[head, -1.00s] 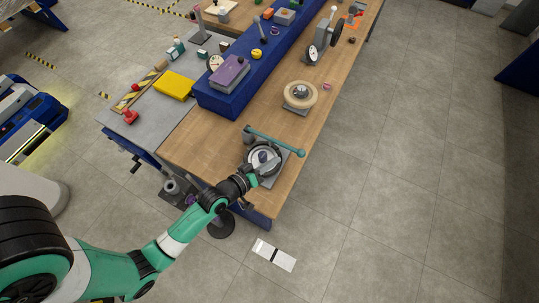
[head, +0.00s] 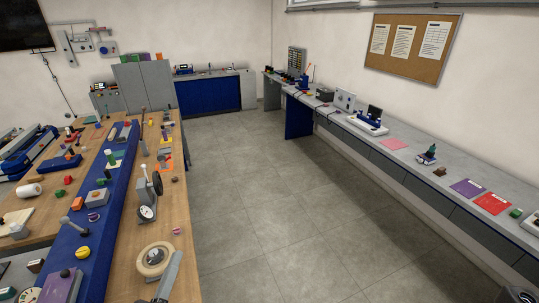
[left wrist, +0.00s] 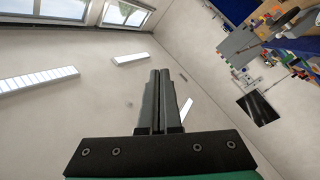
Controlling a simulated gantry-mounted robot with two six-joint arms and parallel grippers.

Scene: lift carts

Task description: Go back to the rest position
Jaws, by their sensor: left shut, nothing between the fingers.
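My left gripper (head: 170,268) shows at the bottom of the head view, a grey pair of fingers pointing up in front of the near end of the wooden bench (head: 185,212). In the left wrist view its fingers (left wrist: 160,95) are closed together with nothing between them, against the ceiling and a wall. A round wooden-rimmed device (head: 155,259) shows just behind the left gripper in the head view; part of it is hidden. My right gripper is not in view.
A blue raised shelf (head: 98,262) with several small items runs along the bench. Open tiled floor (head: 255,215) lies to its right. A long grey counter (head: 408,150) follows the right wall, and a blue-fronted cabinet (head: 208,97) stands at the back.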

